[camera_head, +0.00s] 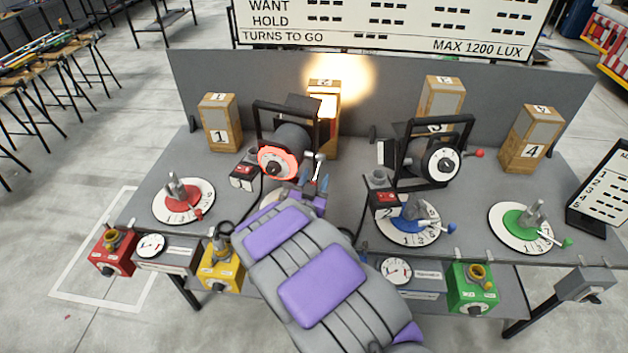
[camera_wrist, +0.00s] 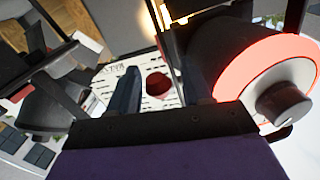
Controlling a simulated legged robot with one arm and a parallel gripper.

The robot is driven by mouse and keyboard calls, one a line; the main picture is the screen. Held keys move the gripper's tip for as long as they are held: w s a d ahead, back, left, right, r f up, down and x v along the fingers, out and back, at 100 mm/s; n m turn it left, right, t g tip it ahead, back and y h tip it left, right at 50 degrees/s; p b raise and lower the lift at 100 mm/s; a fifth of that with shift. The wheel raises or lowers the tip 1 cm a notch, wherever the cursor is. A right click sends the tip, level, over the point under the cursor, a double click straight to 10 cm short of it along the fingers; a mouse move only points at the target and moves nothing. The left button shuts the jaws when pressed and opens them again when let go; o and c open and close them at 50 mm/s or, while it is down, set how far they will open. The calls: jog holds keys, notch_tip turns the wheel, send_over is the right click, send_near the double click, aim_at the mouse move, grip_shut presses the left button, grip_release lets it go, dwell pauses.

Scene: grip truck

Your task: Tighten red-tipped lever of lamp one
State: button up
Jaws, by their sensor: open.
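Lamp one (camera_head: 284,150), with an orange-red ring (camera_head: 266,160) around its front dial, stands on the left of the grey table and shines on the panel behind. In the wrist view its ring and grey knob (camera_wrist: 284,104) fill the right side. The round red tip (camera_wrist: 158,84) of a lever shows between my two fingers in the wrist view. My gripper (camera_wrist: 160,76) is open, with one finger on each side of this tip. Whether a finger touches it I cannot tell. In the head view my gripper (camera_head: 316,182) is at lamp one's right side, and the red tip is not clearly visible.
Lamp two (camera_head: 432,155) stands to the right, with its own red-tipped lever (camera_head: 476,153). Red (camera_head: 168,208), blue (camera_head: 410,232) and green (camera_head: 520,238) dials lie near the front edge. Numbered wooden blocks, such as block 1 (camera_head: 220,125), stand along the grey back panel (camera_head: 380,85).

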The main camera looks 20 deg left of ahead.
grip_shut()
dwell(0.3)
dwell(0.4)
